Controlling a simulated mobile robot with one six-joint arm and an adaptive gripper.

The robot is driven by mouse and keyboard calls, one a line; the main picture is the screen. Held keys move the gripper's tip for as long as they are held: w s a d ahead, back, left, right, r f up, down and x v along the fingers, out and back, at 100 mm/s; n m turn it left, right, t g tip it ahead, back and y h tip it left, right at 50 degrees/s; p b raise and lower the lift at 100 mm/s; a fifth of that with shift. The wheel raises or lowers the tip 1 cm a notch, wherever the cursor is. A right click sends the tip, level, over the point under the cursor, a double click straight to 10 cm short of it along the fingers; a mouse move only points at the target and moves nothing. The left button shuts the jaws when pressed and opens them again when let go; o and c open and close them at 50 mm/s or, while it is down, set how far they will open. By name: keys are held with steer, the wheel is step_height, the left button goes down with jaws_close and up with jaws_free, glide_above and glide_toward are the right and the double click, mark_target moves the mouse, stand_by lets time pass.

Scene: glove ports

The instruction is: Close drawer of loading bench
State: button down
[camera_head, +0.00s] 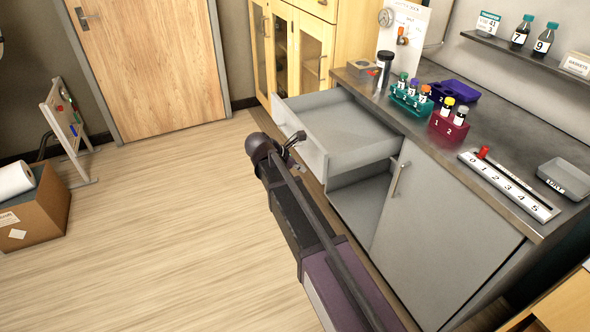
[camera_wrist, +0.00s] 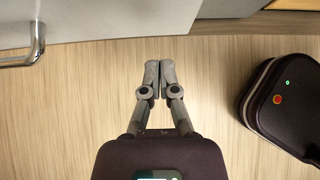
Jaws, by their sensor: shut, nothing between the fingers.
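The loading bench (camera_head: 520,165) stands at the right in the head view, with a dark grey top. Its drawer (camera_head: 350,130) under the top is pulled out and looks empty. The pale drawer front (camera_head: 286,122) faces the open floor. In the wrist view the drawer front (camera_wrist: 110,20) crosses the top left, with a metal bar handle (camera_wrist: 38,45) at far left. My gripper (camera_wrist: 160,72) is shut and empty, to the right of the handle and apart from it, below the drawer front in the picture. In the head view my arm partly hides the gripper.
Below the drawer is an open compartment (camera_head: 358,205), beside a grey door (camera_head: 435,230). Vial racks, a teal one (camera_head: 410,106) and a red one (camera_head: 447,127), stand on the bench top. A cardboard box (camera_head: 40,210) stands far left. The floor between is clear.

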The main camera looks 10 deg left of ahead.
mark_target(317, 167)
steer(key=shift+w+d+r, duration=0.1)
steer(key=shift+w+d, duration=0.45)
steer(key=shift+d, duration=0.25)
steer(key=shift+w+d, duration=0.5)
steer(key=shift+d, duration=0.3)
